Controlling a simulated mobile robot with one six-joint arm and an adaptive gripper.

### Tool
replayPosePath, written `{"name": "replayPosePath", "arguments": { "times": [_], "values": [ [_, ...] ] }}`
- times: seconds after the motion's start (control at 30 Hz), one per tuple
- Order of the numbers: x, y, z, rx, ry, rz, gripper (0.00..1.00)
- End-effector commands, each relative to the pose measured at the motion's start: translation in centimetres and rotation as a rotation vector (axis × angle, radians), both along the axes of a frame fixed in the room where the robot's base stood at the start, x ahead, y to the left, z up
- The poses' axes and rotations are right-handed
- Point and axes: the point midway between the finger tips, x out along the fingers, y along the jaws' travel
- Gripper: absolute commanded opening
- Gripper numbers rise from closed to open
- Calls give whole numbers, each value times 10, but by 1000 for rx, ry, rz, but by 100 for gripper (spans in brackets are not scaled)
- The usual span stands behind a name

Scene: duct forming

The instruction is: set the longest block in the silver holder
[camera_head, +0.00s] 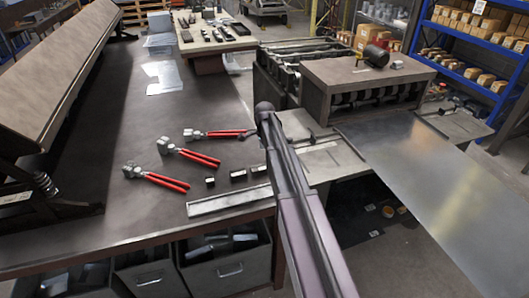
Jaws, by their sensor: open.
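Three small dark blocks with light edges lie in a spaced row on the dark workbench: a left block (210,182), a middle block (238,176) and a right block (258,170). The left block looks shortest. The middle and right blocks look close in length, and I cannot tell surely which is longest. A long, shallow silver holder (230,201) lies just in front of them along the bench's front edge. It looks empty. My gripper does not show in this view.
Three red-handled tools (155,179) (188,154) (220,134) lie behind and left of the blocks. A long ball-ended bar (300,190) rises close to the right block; I cannot tell what it belongs to. A large machine (60,80) stands left. The bench's middle is clear.

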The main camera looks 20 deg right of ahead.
Motion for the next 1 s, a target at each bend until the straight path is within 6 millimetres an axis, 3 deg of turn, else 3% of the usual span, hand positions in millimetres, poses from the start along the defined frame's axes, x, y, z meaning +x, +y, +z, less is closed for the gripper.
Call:
{"name": "replayPosePath", "arguments": {
  "times": [0.03,0.5,1.0],
  "values": [
    [0,0,-10,0,0,0,89],
    [0,0,-55,0,0,0,89],
    [0,0,-69,0,0,0,89]
  ]
}}
